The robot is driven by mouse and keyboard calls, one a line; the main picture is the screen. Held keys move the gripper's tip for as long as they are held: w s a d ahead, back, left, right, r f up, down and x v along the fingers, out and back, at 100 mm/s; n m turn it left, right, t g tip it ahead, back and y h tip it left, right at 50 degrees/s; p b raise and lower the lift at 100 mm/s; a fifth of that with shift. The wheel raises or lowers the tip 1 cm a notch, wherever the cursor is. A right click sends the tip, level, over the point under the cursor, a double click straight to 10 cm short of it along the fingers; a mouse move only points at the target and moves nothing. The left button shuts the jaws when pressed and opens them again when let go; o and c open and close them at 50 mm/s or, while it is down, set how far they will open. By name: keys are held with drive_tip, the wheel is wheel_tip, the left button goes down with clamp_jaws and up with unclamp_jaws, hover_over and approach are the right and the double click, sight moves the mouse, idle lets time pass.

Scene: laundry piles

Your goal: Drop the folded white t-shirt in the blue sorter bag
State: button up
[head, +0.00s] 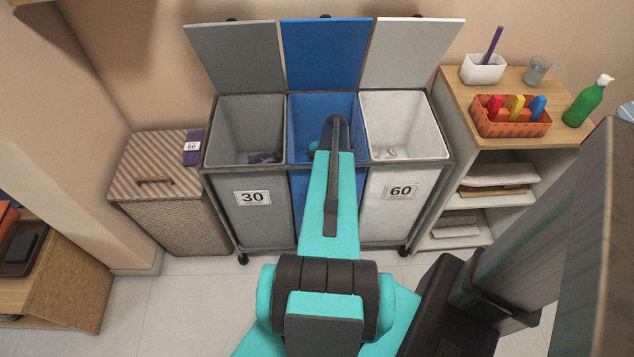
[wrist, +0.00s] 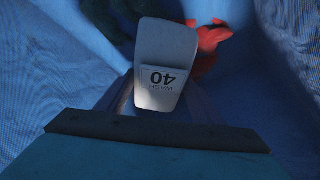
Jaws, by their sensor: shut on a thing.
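The blue sorter bag (head: 308,105) is the middle one of three in the rack, with its blue lid (head: 325,52) raised. My arm reaches over it and hides much of its opening and front. In the wrist view, my gripper (wrist: 157,104) is shut on the folded white t-shirt (wrist: 165,45), a small pale bundle with an upside-down "WASH 40" label. Blue bag walls (wrist: 50,95) surround it. The head view does not show the shirt clearly.
In the wrist view, a red cloth (wrist: 212,38) and a dark cloth (wrist: 107,18) lie beyond the shirt. The grey bag (head: 262,210) marked 30 and white bag (head: 393,215) marked 60 flank the blue one. A wicker hamper (head: 180,222) and a shelf (head: 540,75) stand beside the rack.

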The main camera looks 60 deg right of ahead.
drive_tip(key=o, duration=1.2)
drive_tip(key=shift+r, duration=0.15)
drive_tip(key=shift+r+p, duration=0.5)
drive_tip(key=shift+b+v, duration=0.6)
drive_tip(key=shift+v, duration=5.35)
drive_tip(key=shift+w+a+r, duration=0.1)
